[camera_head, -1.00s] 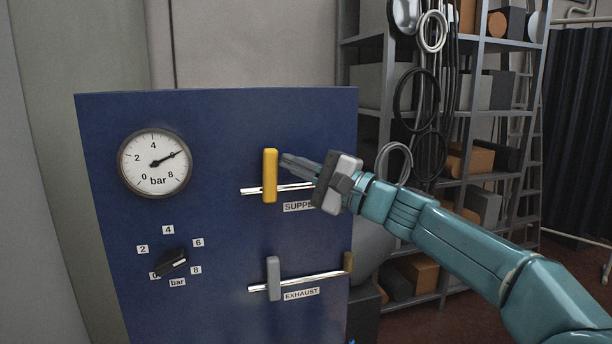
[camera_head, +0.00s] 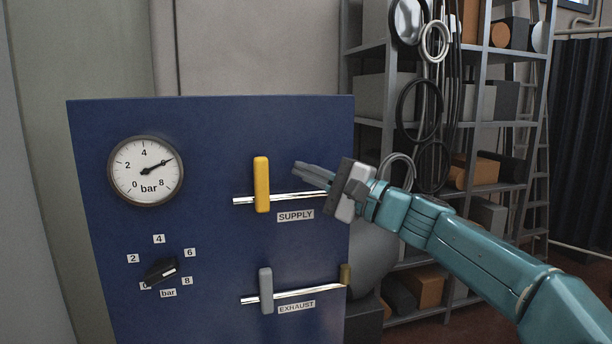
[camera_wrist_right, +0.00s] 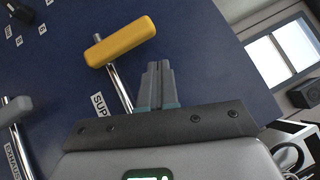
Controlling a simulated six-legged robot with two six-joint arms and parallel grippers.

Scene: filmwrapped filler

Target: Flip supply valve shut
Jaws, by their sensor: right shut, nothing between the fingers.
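The yellow supply valve handle (camera_head: 261,184) stands upright across a horizontal chrome pipe on the blue panel (camera_head: 215,130), above the SUPPLY label (camera_head: 295,215). In the right wrist view the yellow handle (camera_wrist_right: 120,41) is at the upper left, beyond my fingertips. My right gripper (camera_head: 298,168) is shut and empty, to the right of the handle, with a visible gap between them. Its closed fingers also show in the right wrist view (camera_wrist_right: 158,66). My left gripper is not in view.
A pressure gauge (camera_head: 146,170) reads about 6 bar. A black regulator knob (camera_head: 161,270) sits below it. A grey exhaust handle (camera_head: 265,290) stands upright on a lower pipe. A shelf with boxes and hanging hoses (camera_head: 419,110) stands at the right behind the panel.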

